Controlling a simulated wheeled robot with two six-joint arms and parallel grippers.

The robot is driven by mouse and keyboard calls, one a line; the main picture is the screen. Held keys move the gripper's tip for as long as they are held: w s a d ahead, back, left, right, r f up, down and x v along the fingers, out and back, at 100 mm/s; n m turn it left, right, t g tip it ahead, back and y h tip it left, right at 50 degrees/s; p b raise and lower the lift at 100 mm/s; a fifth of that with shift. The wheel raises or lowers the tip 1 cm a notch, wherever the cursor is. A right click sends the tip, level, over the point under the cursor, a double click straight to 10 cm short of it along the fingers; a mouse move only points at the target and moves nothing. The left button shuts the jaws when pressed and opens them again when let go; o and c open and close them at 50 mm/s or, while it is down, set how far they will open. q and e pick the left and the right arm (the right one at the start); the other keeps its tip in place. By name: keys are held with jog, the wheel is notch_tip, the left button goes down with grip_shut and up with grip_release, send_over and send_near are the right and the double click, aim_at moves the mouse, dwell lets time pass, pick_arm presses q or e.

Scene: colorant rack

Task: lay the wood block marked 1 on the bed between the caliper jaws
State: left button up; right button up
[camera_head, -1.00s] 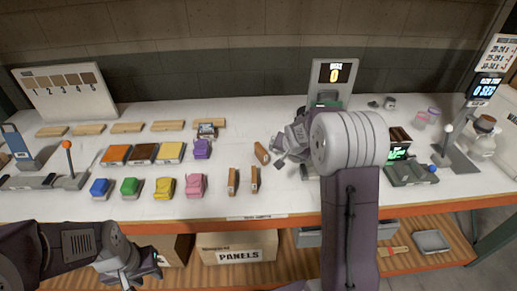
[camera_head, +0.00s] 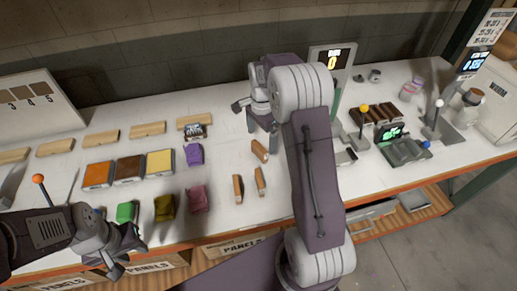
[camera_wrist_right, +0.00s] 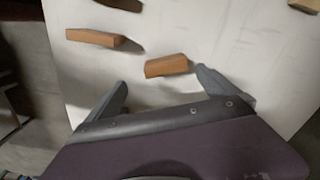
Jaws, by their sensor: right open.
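Several light wood blocks (camera_head: 102,137) lie in a row along the back left of the bench. Three browner blocks (camera_head: 259,150) lie near the middle; no number is legible on any block. My right gripper (camera_head: 255,117) is open and empty, above the bench behind the brown blocks. In the right wrist view one brown block (camera_wrist_right: 167,66) shows just beyond the open fingers, apart from them. I cannot clearly make out caliper jaws or a bed; a grey device (camera_head: 345,157) behind my right arm is mostly hidden.
Orange, brown and yellow pads (camera_head: 128,168) and coloured pieces (camera_head: 194,154) lie left of the middle. A display stand reading 0 (camera_head: 333,58) rises behind my right arm. A yellow-ball lever (camera_head: 362,107) and a green-screen device (camera_head: 403,148) stand to the right.

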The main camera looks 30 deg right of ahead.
aim_at(259, 146)
jog(key=shift+f, duration=0.5)
jog(key=shift+w+f, duration=0.2)
jog(key=shift+w, duration=0.1)
jog(key=f, duration=0.4)
jog(key=shift+w+a+f+p, duration=0.1)
jog(key=shift+w+f+p, duration=0.1)
jog(key=shift+f+p, duration=0.2)
jog(key=shift+f, duration=0.2)
pick_arm(q)
jog(key=shift+w+a+r, duration=0.1)
jog(key=shift+w+r, duration=0.15)
jog(key=shift+w, duration=0.15)
pick_arm(e)
jog(key=shift+w, duration=0.1)
